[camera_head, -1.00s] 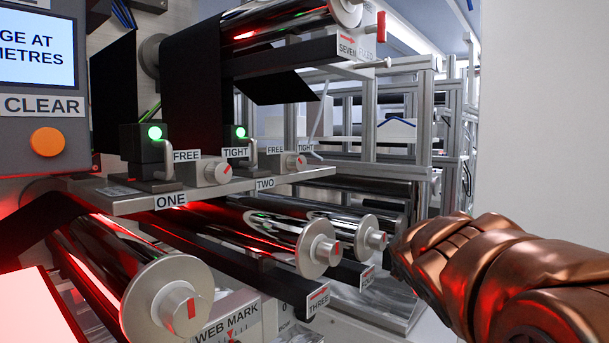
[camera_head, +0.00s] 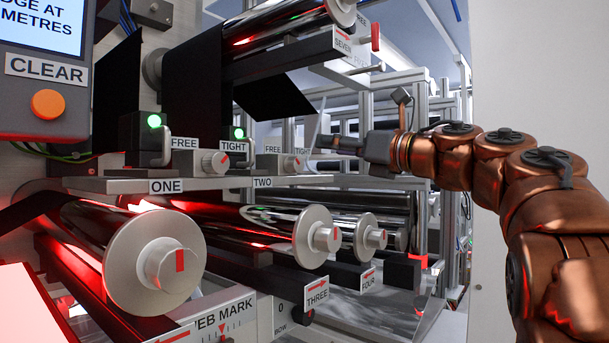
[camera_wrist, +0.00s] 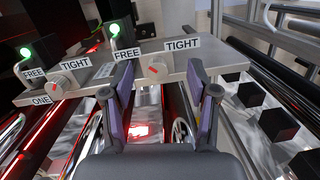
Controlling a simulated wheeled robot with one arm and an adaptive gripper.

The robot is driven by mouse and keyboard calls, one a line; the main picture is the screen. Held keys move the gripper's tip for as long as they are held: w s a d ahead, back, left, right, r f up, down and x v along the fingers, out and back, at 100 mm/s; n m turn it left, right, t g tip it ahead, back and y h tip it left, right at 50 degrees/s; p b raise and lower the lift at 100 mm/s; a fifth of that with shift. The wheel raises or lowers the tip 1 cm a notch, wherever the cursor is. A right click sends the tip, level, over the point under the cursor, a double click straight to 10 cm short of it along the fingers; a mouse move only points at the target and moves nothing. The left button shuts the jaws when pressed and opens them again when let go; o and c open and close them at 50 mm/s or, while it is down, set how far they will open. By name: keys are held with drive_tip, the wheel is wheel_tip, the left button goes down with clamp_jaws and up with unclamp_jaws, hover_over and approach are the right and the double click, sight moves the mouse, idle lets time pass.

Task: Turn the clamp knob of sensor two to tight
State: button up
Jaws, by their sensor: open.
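The clamp knob of sensor two (camera_head: 291,165) is a grey round knob with a red mark on the rail's front. In the wrist view the knob (camera_wrist: 157,68) sits between a FREE label (camera_wrist: 126,54) and a TIGHT label (camera_wrist: 182,44). Its red mark appears to lean to the FREE side, but it is small. My gripper (camera_head: 322,142) is just right of the knob in the head view. In the wrist view my gripper (camera_wrist: 161,67) is open, with one finger on each side of the knob's line and nothing held. I cannot tell whether either finger touches it.
The knob of sensor one (camera_head: 214,162) is to the left on the same rail (camera_head: 215,183). Rollers with grey end discs (camera_head: 160,263) lie below. A red-handled lever (camera_head: 377,38) is above my gripper. A pale wall (camera_head: 540,70) is on the right.

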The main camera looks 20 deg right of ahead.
sight(300, 163)
drive_tip(key=shift+w+a+f+n+g+p, duration=0.3)
drive_tip(key=shift+w+a+f, duration=0.25)
drive_tip(key=shift+w+a, duration=0.35)
drive_tip(key=shift+w+a+f+n+g+p, duration=0.3)
drive_tip(key=shift+w+a+f, duration=0.2)
drive_tip(key=shift+w+a, duration=0.4)
drive_tip(key=shift+w+a+f+n+g+p, duration=0.2)
drive_tip(key=shift+w+a+f+n, duration=0.2)
drive_tip(key=shift+w+a+f, duration=0.45)
drive_tip(key=shift+w+d+r, duration=0.15)
drive_tip(key=shift+w+r, duration=0.05)
drive_tip(key=shift+r, duration=0.1)
drive_tip(key=shift+c, duration=0.2)
clamp_jaws()
